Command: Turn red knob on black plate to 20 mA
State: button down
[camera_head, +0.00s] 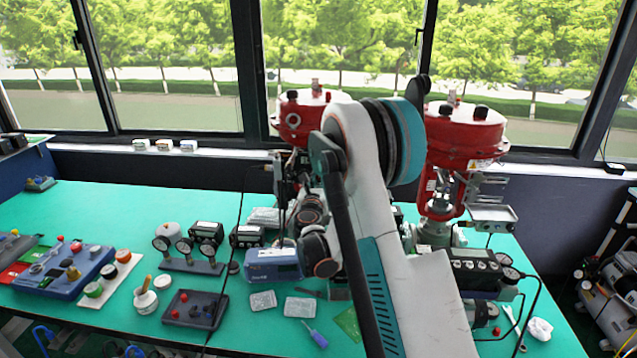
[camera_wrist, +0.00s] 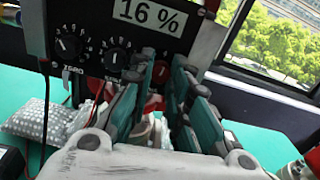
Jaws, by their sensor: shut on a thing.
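In the wrist view, a black plate (camera_wrist: 92,12) stands upright with a white display (camera_wrist: 150,14) reading "16 %". Two black dials with white pointers sit below it, a left dial (camera_wrist: 68,46) marked ZERO and a middle dial (camera_wrist: 117,58). My gripper (camera_wrist: 170,82) has its teal-and-black fingers at the lower right of the plate. It is shut on the red knob (camera_wrist: 154,103), which shows only in part between and beside the fingers. In the head view, my arm hides the gripper and knob.
In the head view, gauges (camera_head: 185,247), a blue control box (camera_head: 66,268) and small tools lie on the green table (camera_head: 120,205). A red valve actuator (camera_head: 465,140) stands at the right. A bubble-wrapped packet (camera_wrist: 35,120) lies below the plate in the wrist view.

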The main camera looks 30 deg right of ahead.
jog(key=m+b, duration=0.1)
jog(key=m, duration=0.2)
jog(key=shift+m+b, duration=0.3)
jog(key=shift+m, duration=0.1)
jog(key=shift+m+b, duration=0.55)
jog(key=shift+m, duration=1.45)
jog(key=c, duration=1.8)
grip_release()
jog(key=shift+s+a, duration=0.1)
jog(key=v, duration=1.1)
jog(key=shift+s+a, duration=0.25)
jog(key=shift+s, duration=0.05)
